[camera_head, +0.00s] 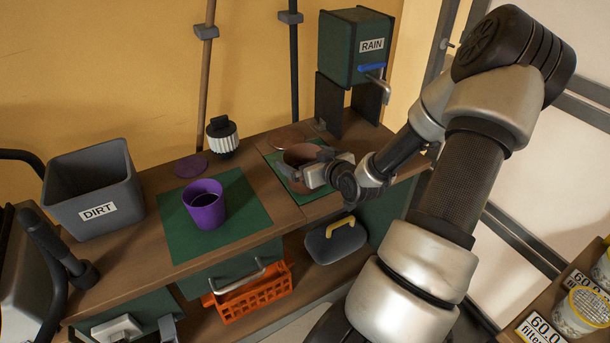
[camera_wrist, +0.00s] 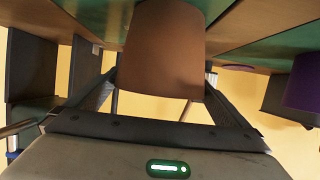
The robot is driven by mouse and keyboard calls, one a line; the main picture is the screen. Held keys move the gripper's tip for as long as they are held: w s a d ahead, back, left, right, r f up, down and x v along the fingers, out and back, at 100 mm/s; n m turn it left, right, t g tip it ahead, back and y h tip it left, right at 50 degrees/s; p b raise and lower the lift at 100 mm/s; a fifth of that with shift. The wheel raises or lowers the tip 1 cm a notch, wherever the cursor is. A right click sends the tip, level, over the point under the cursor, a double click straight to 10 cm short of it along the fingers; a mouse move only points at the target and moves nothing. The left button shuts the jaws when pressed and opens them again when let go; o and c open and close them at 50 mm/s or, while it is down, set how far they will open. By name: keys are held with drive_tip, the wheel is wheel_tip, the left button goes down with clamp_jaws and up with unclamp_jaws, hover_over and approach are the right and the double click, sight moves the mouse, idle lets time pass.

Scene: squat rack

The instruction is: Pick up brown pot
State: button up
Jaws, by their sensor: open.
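The brown pot (camera_head: 295,156) stands upright on the right-hand green mat (camera_head: 274,160) on the wooden bench. My gripper (camera_head: 312,168) is at the pot's right side and hides part of it in the head view. In the wrist view, which is upside down, the brown pot (camera_wrist: 165,50) fills the middle, between the two spread fingers of my gripper (camera_wrist: 160,82). The fingers are open, one on each side of the pot. I cannot tell whether either finger touches it.
A purple pot (camera_head: 205,204) stands on the left green mat (camera_head: 177,232), near a grey DIRT bin (camera_head: 93,190). A green RAIN tank (camera_head: 350,48) with a tap stands behind right. A black-and-white object (camera_head: 222,137) and flat discs are at the back.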

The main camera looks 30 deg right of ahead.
drive_tip(key=shift+w, duration=0.1)
drive_tip(key=shift+c, duration=0.4)
drive_tip(key=c, duration=1.7)
